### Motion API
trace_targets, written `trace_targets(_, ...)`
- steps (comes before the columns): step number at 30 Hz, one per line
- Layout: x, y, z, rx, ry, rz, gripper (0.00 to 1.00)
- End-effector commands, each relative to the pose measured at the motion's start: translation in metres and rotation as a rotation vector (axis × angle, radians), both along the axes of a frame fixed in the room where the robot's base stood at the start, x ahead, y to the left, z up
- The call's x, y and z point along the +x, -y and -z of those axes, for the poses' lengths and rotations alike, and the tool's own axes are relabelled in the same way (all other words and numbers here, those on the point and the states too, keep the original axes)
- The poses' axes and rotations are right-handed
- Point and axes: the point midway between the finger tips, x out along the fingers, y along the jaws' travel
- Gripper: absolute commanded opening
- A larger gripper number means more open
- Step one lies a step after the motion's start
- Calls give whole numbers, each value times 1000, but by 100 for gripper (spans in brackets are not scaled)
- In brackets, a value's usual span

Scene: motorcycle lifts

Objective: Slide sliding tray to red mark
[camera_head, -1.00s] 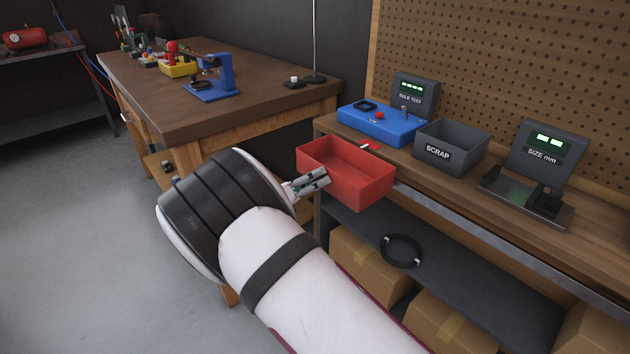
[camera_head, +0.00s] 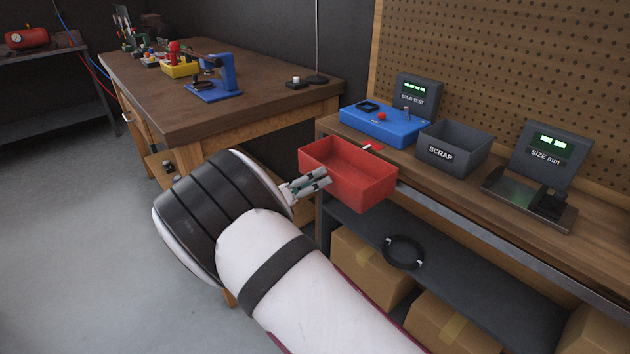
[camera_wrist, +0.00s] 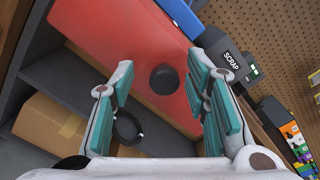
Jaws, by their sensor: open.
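The red open-topped sliding tray (camera_head: 365,186) sits at the front edge of the right bench, at its left end. A small red mark (camera_head: 375,147) with a white spot beside it shows on the bench top just behind the tray. My gripper (camera_head: 325,178) is at the tray's front face, toward its left. In the wrist view, the tray's red face (camera_wrist: 125,40) fills the upper middle. A dark round knob (camera_wrist: 164,79) on it lies between my open fingers (camera_wrist: 164,95). I cannot tell whether the fingers touch the knob or the tray.
A blue bulb-test box (camera_head: 385,125), a grey scrap bin (camera_head: 455,146) and a size gauge (camera_head: 535,180) stand on the right bench. A lower shelf (camera_head: 450,255) holds a black ring (camera_head: 404,252). Cardboard boxes (camera_head: 372,272) are beneath. A wooden workbench (camera_head: 150,90) stands at left.

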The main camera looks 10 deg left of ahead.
Motion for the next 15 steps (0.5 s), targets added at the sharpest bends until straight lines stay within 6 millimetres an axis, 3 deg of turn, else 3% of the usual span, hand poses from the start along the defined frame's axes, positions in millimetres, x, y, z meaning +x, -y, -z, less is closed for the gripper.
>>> trace_targets(15, -74, -60, 0, 2, -1, -4, 42)
